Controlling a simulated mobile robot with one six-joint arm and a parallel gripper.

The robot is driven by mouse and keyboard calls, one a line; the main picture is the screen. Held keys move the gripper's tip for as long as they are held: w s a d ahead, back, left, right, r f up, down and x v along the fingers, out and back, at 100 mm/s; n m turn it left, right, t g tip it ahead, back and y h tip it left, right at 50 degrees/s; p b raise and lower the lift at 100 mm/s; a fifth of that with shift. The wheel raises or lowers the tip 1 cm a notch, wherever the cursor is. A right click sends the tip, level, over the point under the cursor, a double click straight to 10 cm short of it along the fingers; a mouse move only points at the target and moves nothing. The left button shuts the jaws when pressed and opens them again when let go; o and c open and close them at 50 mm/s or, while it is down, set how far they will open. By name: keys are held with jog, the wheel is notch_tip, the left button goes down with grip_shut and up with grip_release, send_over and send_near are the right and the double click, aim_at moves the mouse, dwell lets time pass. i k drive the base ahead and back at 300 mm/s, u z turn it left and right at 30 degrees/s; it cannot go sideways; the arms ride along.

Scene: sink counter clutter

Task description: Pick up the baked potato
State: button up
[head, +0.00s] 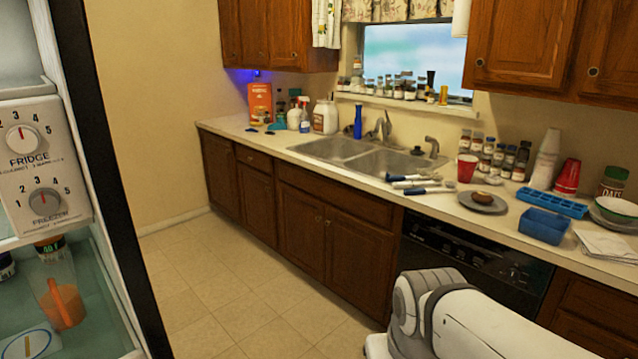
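A small brown item that looks like the baked potato (482,197) sits on a round grey plate (498,208) on the counter, right of the sink. It is small in this view, so its detail is hard to make out. A white and grey link of my arm shows at the bottom right, in front of the dishwasher and below the counter edge. My gripper's fingers are not in view.
Brushes (422,185), a red cup (466,168), spice jars (497,160), a blue ice tray (552,204) and a blue container (543,226) surround the plate. The sink (335,148) is left. An open fridge (105,200) stands at far left. The floor (225,290) between is clear.

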aim_at(480, 197)
jog(key=u, duration=0.05)
jog(key=i, duration=2.8)
jog(key=z, duration=2.5)
jog(key=i, duration=0.55)
jog(key=u, duration=0.15)
